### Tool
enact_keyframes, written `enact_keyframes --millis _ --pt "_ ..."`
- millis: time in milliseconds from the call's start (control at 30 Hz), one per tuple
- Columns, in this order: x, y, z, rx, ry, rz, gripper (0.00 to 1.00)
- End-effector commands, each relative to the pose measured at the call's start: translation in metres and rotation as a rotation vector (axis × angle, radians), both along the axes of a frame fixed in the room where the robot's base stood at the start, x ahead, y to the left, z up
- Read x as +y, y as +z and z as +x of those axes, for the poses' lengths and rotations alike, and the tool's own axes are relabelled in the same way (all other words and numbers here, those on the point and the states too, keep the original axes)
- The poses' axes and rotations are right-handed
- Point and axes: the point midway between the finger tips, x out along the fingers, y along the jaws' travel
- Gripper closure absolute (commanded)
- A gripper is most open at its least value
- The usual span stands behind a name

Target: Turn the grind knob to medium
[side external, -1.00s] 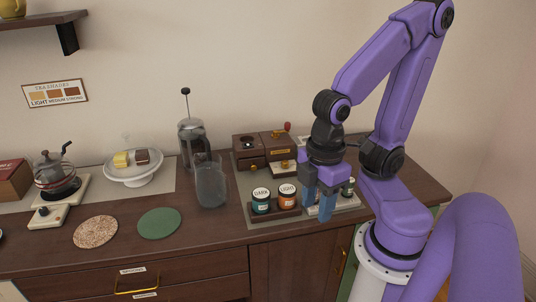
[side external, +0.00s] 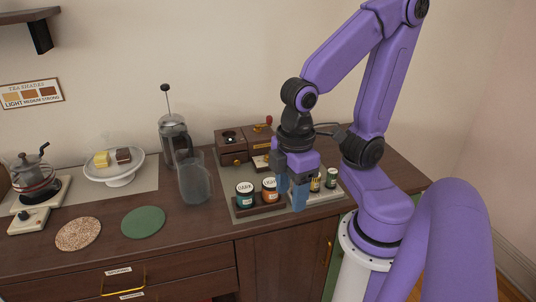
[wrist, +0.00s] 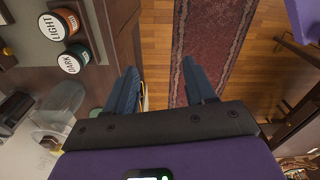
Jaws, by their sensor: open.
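The brown wooden grinder boxes (side external: 232,146) stand at the back of the counter in the side view, with a red knob (side external: 269,120) on top at the right. A pale labelled front (side external: 261,162) sits low beside my gripper. I cannot make out a grind dial or its setting; my gripper and wrist may cover part of that area. My gripper (side external: 291,197) points down, open and empty, just right of the orange LIGHT jar (side external: 269,190). In the wrist view the fingers (wrist: 160,66) are apart with only floor showing between them.
A glass pitcher (side external: 194,183) and French press (side external: 173,136) are further left. The rug (wrist: 220,35) shows below.

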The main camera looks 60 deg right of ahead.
Motion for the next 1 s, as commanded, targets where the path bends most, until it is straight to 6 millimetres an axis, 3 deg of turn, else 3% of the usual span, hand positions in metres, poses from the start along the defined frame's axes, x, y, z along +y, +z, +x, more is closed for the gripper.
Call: enact_keyframes --millis 267,467,700,1000 --pt "-0.016 0.010 0.076 0.007 -0.442 -0.004 0.45" --pt "-0.048 0.015 0.129 0.011 -0.765 -0.004 0.45" --pt "-0.108 0.019 0.182 0.017 -1.151 -0.005 0.45" --pt "-0.211 0.020 0.219 0.026 -1.632 -0.004 0.45"
